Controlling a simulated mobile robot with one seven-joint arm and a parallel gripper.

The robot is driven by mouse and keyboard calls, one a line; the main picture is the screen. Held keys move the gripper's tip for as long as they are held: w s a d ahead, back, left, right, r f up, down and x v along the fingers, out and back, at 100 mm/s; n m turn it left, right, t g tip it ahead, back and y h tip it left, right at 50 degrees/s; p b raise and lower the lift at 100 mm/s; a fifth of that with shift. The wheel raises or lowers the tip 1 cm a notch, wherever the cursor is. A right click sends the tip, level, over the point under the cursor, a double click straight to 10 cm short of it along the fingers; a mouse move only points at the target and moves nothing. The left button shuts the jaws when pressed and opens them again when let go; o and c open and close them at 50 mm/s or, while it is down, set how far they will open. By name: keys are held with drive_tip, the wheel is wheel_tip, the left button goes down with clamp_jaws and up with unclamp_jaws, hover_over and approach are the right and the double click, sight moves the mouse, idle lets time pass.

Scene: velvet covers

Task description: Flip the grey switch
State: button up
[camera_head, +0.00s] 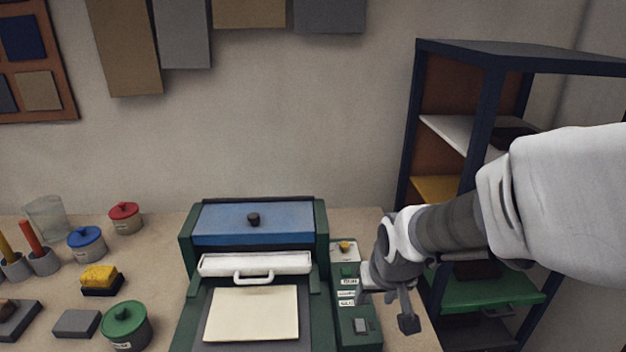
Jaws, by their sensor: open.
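The grey switch (361,326) is a small grey block near the front end of a narrow green control panel (346,301), on the right side of a green press. My gripper (386,311) is open, its fingers pointing down, at the right edge of the panel. One finger is close to the panel, above and just right of the switch in the picture. The other finger hangs further right, beyond the panel. I cannot tell whether the near finger touches anything. The gripper covers part of the panel's right edge.
The press has a blue top (254,223), a white handled bar (255,264) and a cream sheet (251,314). Lidded pots, including a green one (125,323), stand left. A dark shelf unit (482,60) stands right, behind my arm.

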sight(360, 323)
drive_tip(key=b+x, duration=0.4)
drive_tip(key=x, duration=1.2)
drive_tip(key=shift+f, duration=0.25)
clamp_jaws()
